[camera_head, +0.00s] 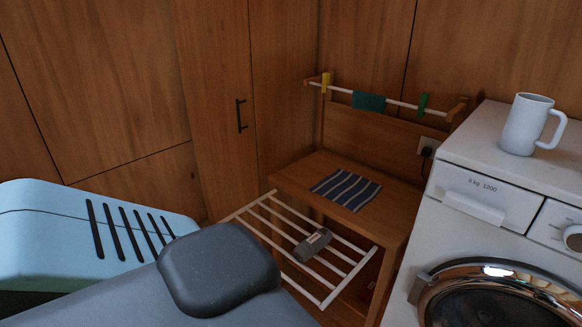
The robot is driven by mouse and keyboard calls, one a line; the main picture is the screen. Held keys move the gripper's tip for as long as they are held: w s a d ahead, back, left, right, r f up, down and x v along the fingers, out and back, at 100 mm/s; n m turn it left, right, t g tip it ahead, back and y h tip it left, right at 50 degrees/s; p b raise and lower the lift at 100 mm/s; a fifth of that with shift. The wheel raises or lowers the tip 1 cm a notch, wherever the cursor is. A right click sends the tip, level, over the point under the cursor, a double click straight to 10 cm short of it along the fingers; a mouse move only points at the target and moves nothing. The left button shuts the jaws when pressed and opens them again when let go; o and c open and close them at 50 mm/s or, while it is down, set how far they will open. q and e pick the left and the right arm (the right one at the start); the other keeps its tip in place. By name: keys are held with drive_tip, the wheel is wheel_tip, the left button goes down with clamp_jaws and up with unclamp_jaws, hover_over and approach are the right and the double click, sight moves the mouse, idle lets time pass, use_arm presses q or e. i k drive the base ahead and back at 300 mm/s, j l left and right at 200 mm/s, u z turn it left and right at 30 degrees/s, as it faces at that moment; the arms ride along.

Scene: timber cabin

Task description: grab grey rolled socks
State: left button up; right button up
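The grey rolled socks (313,244) lie as a small bundle with a pale band around the middle. They rest across the white bars of a slatted rack (268,232), near its right half, just in front of a wooden bench. Neither my left nor my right gripper is in view.
A navy striped cloth (346,189) lies on the wooden bench (300,176). Above it, a rail (398,103) carries a teal cloth (369,101) and yellow and green pegs. A washing machine (450,236) with a white mug (524,125) on top stands at right. Wooden walls close the back.

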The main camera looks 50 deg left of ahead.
sight(319, 239)
drive_tip(key=u, duration=1.5)
